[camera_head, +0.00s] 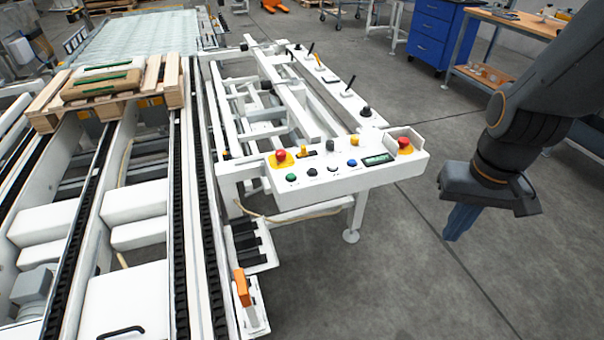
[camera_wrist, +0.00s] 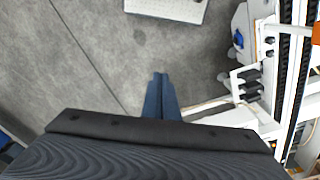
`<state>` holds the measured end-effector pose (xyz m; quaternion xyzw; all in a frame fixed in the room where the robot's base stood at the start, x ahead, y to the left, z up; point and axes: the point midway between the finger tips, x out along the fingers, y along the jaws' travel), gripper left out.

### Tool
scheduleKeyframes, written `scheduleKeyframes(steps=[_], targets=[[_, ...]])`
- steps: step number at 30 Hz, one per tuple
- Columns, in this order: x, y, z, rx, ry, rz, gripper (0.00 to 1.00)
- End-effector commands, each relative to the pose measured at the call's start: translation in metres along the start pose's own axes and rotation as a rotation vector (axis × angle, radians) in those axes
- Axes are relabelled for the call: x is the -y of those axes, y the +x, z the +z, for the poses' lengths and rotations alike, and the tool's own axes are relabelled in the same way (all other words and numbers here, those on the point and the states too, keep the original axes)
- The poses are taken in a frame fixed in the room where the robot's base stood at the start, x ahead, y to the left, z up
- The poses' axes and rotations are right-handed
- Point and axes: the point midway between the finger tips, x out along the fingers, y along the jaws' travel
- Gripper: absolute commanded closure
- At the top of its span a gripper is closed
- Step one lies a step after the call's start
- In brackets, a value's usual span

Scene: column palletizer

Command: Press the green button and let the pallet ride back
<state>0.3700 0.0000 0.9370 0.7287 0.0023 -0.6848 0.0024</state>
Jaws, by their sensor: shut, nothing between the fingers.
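The green button (camera_head: 291,177) is at the left of the front row on the white control panel (camera_head: 345,178) in the head view. My gripper (camera_head: 452,232) is to the right of the panel and apart from it, over open floor. Its blue fingers point down and are together and empty; they also show in the wrist view (camera_wrist: 160,84). The wooden pallet (camera_head: 44,105) is on the conveyor at the upper left and carries brown and white sacks (camera_head: 100,84).
Red emergency buttons (camera_head: 280,156) stand at both ends of the panel, with black, white and blue buttons between. Levers rise along the frame behind it. Chain conveyor tracks (camera_head: 182,220) run at the left. A blue drawer cabinet (camera_head: 434,32) stands at the back. The floor around my gripper is clear.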

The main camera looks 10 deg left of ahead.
Motion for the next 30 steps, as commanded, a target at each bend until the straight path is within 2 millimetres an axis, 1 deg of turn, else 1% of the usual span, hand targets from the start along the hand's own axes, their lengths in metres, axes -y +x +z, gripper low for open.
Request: scheduleKeyframes(steps=[6, 8, 11, 14, 15, 17, 18, 20, 21, 23, 24, 26, 27, 29, 30], targets=[[0.000, 0.000, 0.000, 0.000, 0.000, 0.000, 1.00], [0.002, 0.000, -0.003, -0.005, 0.000, 0.000, 1.00], [0.009, 0.003, -0.019, -0.033, 0.005, 0.001, 1.00], [0.028, 0.007, -0.053, -0.098, 0.017, -0.004, 1.00], [0.040, 0.009, -0.071, -0.134, 0.023, -0.010, 1.00], [0.063, 0.014, -0.099, -0.190, 0.035, -0.028, 1.00], [0.080, 0.017, -0.118, -0.229, 0.044, -0.045, 1.00], [0.108, 0.021, -0.144, -0.287, 0.057, -0.078, 1.00], [0.128, 0.023, -0.160, -0.322, 0.066, -0.103, 1.00], [0.160, 0.027, -0.181, -0.372, 0.078, -0.148, 1.00], [0.182, 0.029, -0.193, -0.402, 0.087, -0.182, 1.00], [0.216, 0.034, -0.208, -0.441, 0.097, -0.234, 1.00], [0.238, 0.036, -0.216, -0.462, 0.105, -0.271, 1.00], [0.270, 0.038, -0.225, -0.490, 0.115, -0.325, 1.00], [0.289, 0.040, -0.229, -0.503, 0.121, -0.359, 1.00]])
